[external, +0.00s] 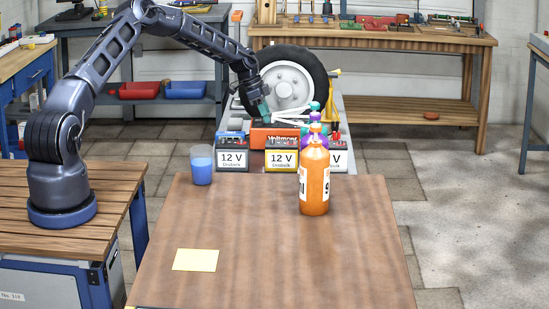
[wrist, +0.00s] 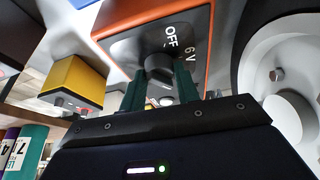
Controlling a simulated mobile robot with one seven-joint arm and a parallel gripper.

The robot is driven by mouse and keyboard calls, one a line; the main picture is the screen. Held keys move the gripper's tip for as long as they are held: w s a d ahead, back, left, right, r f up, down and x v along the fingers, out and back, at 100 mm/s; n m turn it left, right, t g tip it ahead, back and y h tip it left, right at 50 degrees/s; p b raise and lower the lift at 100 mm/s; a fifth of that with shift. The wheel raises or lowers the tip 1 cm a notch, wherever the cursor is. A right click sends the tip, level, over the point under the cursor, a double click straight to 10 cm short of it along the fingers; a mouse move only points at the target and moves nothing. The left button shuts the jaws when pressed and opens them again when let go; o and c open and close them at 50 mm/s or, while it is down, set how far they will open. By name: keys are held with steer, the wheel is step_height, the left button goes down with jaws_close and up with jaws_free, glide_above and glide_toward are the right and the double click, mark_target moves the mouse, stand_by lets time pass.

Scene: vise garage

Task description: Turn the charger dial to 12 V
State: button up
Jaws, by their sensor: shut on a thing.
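The charger (external: 272,138) is an orange box with a dark top panel, standing behind the row of batteries. In the wrist view its orange rim (wrist: 128,22) and grey panel fill the upper middle, with the marks OFF and 6 V. The dark round dial (wrist: 158,66) sits between the two teal fingers of my gripper (wrist: 160,90), which is shut on it. In the external view my gripper (external: 265,114) reaches down to the charger's top and the dial is hidden. I cannot tell which mark the dial points to, and no 12 V mark shows on the panel.
Several batteries (external: 232,156) labelled 12 V stand in front of the charger. A wheel (external: 291,85) stands close behind it. The table's middle is clear.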

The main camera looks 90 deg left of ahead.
steer(key=o, duration=1)
steer(key=shift+c, duration=0.2)
steer(key=v, duration=1)
steer(key=shift+r, duration=0.35)
steer(key=shift+s, duration=0.15)
